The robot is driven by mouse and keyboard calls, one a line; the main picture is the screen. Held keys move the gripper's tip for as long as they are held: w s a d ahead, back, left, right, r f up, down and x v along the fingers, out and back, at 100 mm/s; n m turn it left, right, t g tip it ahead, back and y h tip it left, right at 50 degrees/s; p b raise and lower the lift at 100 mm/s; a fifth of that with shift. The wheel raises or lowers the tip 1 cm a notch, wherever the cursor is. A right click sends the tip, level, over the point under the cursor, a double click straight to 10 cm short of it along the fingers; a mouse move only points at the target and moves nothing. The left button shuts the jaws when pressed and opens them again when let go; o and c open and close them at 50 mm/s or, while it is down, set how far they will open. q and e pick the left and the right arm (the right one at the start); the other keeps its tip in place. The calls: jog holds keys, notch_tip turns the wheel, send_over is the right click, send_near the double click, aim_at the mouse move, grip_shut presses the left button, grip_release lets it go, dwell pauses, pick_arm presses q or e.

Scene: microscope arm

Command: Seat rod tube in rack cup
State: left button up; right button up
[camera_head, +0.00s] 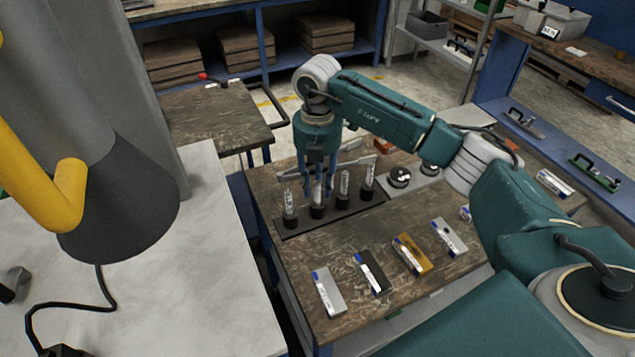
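A dark rack (335,219) lies on the brown worktable, with several black cups in a row. Clear tubes with white labels stand upright in the cups, including a leftmost tube (290,196) and a rightmost tube (367,177). My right gripper (320,192) points straight down over the rack. Its fingers are around or just in front of the tube in the second cup from the left (316,211). The fingers hide part of that tube, so I cannot tell whether they touch it or whether it sits fully down. My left gripper is out of view.
Several small plates with blue-capped vials lie in front of the rack, including an orange plate (417,262). A grey plate (428,187) with round black parts is right of the rack. A white table (213,270) and a large grey column are at left.

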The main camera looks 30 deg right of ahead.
jog(key=shift+w+r+b, duration=0.1)
jog(key=shift+r+b, duration=0.2)
jog(key=shift+r, duration=0.2)
notch_tip(320, 180, up, 11)
jog(key=b, duration=0.2)
